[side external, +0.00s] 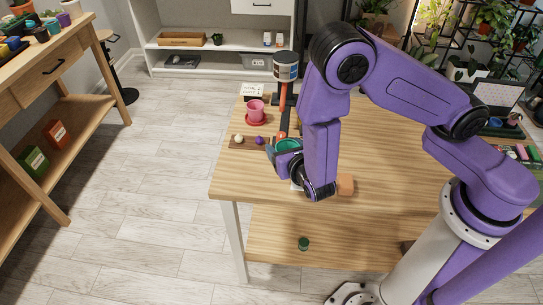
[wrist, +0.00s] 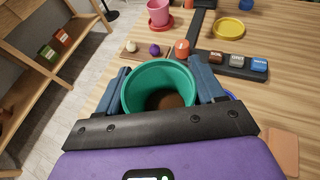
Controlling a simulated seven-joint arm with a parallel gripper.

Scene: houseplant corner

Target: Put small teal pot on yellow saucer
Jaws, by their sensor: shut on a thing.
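The small teal pot (wrist: 160,72) is between the fingers of my gripper (wrist: 160,88) in the wrist view, with brown showing inside its bottom. The fingers are shut on its two sides. Its teal rim also shows in the side view (side external: 288,144), at my gripper (side external: 285,152), partly covered by it. The pot looks about upright; its height over the table is hard to tell. The yellow saucer (wrist: 228,28) lies flat and empty on the table, ahead and to the right of the pot in the wrist view. My arm hides it in the side view.
A pink pot (wrist: 158,13) on a red saucer stands at the far left. A dark rail (wrist: 235,68) with several small blocks lies between pot and yellow saucer, near an orange object (wrist: 182,48). A wooden strip (wrist: 135,49) holds small balls. A terracotta block (side external: 345,184) sits nearer.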

